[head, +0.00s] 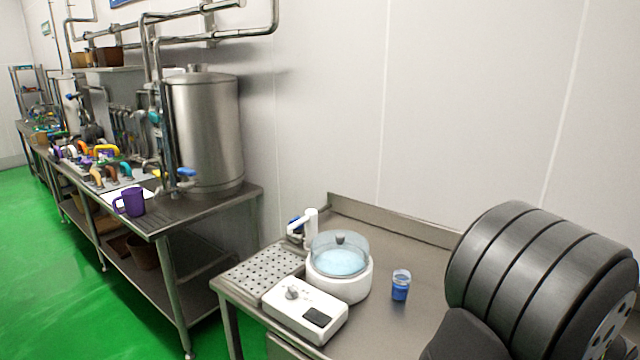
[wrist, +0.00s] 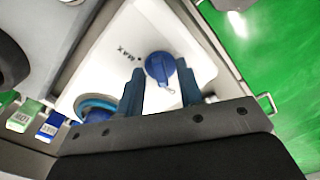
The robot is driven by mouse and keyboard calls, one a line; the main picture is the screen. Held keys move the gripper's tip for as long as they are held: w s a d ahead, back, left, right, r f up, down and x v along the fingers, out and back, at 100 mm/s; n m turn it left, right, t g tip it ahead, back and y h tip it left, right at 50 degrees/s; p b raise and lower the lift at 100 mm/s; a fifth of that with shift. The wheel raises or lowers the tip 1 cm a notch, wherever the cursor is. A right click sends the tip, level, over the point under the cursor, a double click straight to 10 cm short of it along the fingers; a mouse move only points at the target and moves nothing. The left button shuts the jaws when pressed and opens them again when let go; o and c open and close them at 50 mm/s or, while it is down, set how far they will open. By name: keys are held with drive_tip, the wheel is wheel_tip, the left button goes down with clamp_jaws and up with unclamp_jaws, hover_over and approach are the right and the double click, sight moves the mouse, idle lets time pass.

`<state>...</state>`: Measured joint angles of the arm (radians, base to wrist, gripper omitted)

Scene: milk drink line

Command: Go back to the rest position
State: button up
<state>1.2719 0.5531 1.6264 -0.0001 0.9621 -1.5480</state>
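My gripper (wrist: 160,72) shows in the wrist view, with its two dark blue fingers spread apart and nothing held between them. Past the fingertips is a white surface marked MAX with a round blue knob or cap (wrist: 160,66) on it. The knob appears in the gap between the fingers, and I cannot tell how far off it is. A second blue round part (wrist: 97,108) lies to the left, partly hidden by the gripper body. In the head view my gripper is out of sight; only a dark part of my arm shows at the right.
In the head view a steel bench (head: 428,262) bears a white bath with a clear lid (head: 340,274), a white control box (head: 304,309), a perforated plate (head: 257,271) and a small blue-filled jar (head: 400,286). A purple mug (head: 132,202) stands on the left bench near a steel tank (head: 205,130).

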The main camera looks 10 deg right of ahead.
drive_tip(key=shift+r, duration=0.1)
wheel_tip(320, 180, up, 17)
wheel_tip(320, 180, down, 17)
drive_tip(key=shift+f, duration=0.15)
drive_tip(key=m, duration=0.4)
drive_tip(key=shift+m, duration=0.3)
drive_tip(key=m, duration=0.4)
drive_tip(key=shift+a, duration=0.15)
drive_tip(key=m, duration=0.5)
drive_tip(key=shift+w+m, duration=0.1)
drive_tip(key=shift+m, duration=1.8)
